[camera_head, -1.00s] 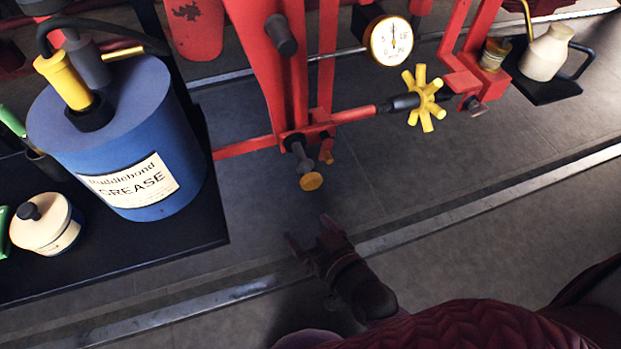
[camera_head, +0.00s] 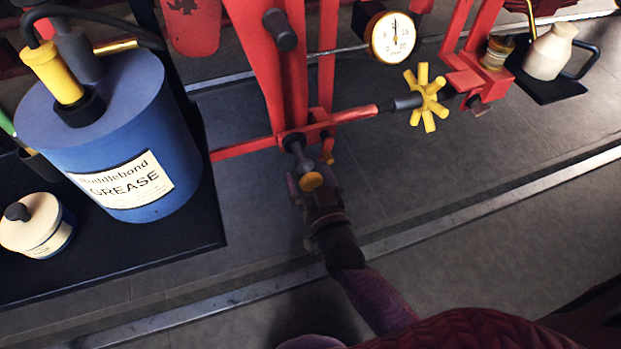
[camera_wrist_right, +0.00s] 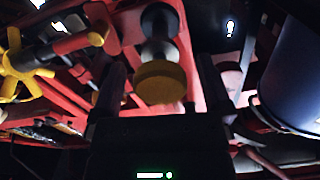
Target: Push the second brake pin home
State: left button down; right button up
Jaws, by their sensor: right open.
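The brake pin (camera_head: 303,161) is a grey shaft with a round yellow head (camera_head: 311,181), sticking out of a dark collar on the red brake linkage (camera_head: 300,135). In the right wrist view its yellow head (camera_wrist_right: 160,82) and grey shaft show between my fingers. A smaller yellow-ended pin (camera_head: 327,158) is just to its right. My right gripper (camera_head: 313,181) is open, its fingers either side of the yellow head; contact cannot be made out. My left gripper is out of view.
A blue grease drum (camera_head: 112,135) and a cream lidded pot (camera_head: 38,226) stand on a black tray (camera_head: 110,262) at left. A yellow handwheel (camera_head: 427,97) and gauge (camera_head: 392,38) are at right. A cream jug (camera_head: 549,52) stands far right. Floor below the linkage is clear.

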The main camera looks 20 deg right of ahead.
aim_at(305, 168)
grip_shut()
dwell(0.3)
jog(key=shift+w, duration=0.2)
jog(key=w, duration=0.5)
jog(key=shift+b, duration=0.35)
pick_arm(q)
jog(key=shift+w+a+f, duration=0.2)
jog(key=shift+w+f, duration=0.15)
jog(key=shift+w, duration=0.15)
pick_arm(e)
jog(key=shift+r, duration=0.1)
grip_release()
jog(key=shift+w+a, duration=0.1)
